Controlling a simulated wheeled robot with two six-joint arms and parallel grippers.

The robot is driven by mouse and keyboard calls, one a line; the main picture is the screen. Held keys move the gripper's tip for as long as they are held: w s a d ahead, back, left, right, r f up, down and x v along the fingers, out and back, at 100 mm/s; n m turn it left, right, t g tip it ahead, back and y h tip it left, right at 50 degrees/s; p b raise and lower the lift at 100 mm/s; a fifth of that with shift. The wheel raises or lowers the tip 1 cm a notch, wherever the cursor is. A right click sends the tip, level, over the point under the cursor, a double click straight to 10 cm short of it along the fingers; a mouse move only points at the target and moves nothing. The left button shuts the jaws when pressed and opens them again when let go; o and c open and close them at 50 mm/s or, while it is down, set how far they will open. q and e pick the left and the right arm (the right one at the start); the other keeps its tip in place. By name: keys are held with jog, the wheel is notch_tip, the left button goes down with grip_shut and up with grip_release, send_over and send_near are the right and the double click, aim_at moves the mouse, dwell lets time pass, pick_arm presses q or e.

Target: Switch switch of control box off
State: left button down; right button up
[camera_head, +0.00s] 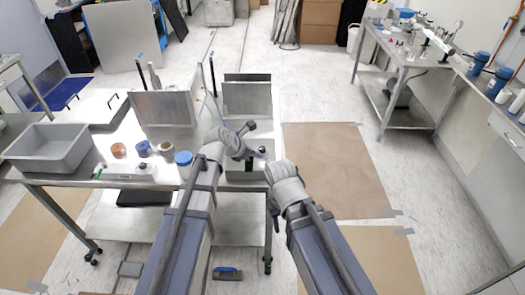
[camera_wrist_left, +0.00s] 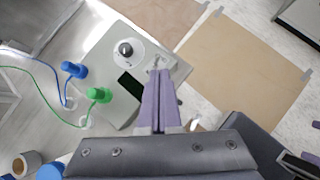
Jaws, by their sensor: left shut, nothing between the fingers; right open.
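The control box (camera_wrist_left: 110,60) is a light grey box with a round black knob (camera_wrist_left: 125,49), a dark display (camera_wrist_left: 130,85) and blue and green plugs. A small light-coloured switch (camera_wrist_left: 157,62) sits near its edge, partly hidden behind my fingertips. In the head view the box (camera_head: 238,176) stands at the table's right end. My left gripper (camera_wrist_left: 160,72) is shut and empty, its tips at or just above the switch; contact cannot be told. It also shows over the box in the head view (camera_head: 262,153). My right gripper (camera_head: 275,169) is open, beside the box's right side.
The metal table (camera_head: 60,180) carries a grey bin (camera_head: 50,146), tape rolls, a blue-lidded jar (camera_head: 184,160) and upright metal plates (camera_head: 165,108) behind the box. Blue and green cables run left from the box. Floor right of the table is clear, with brown sheets (camera_head: 340,165).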

pick_arm(q)
jog(key=shift+d+p+v, duration=0.2)
jog(key=shift+p+v, duration=0.6)
jog(key=shift+v, duration=0.7)
pick_arm(e)
jog(key=shift+s+d+r, duration=0.1)
jog(key=shift+d+r, duration=0.1)
jog(key=shift+r, duration=0.45)
jog(key=shift+d+r, duration=0.15)
jog(key=shift+r, duration=0.45)
pick_arm(q)
jog(key=shift+r, duration=0.1)
jog(key=s+a+f+m+g+y, duration=0.3)
jog(key=s+a+m, duration=0.4)
jog(key=m, duration=0.6)
jog(key=s+a+f+m+g+y, duration=0.25)
jog(key=s+a+m, duration=0.25)
jog(key=s+m, duration=0.6)
jog(key=s+d+m, duration=0.2)
jog(key=d+m, duration=0.1)
jog(key=d, duration=0.2)
jog(key=s+d+f+m+g+y+b, duration=0.1)
jog(key=s+d+m, duration=0.1)
jog(key=d, duration=0.3)
jog(key=shift+d+m, duration=0.3)
jog(key=shift+m, duration=0.4)
pick_arm(e)
jog(key=shift+f, duration=0.6)
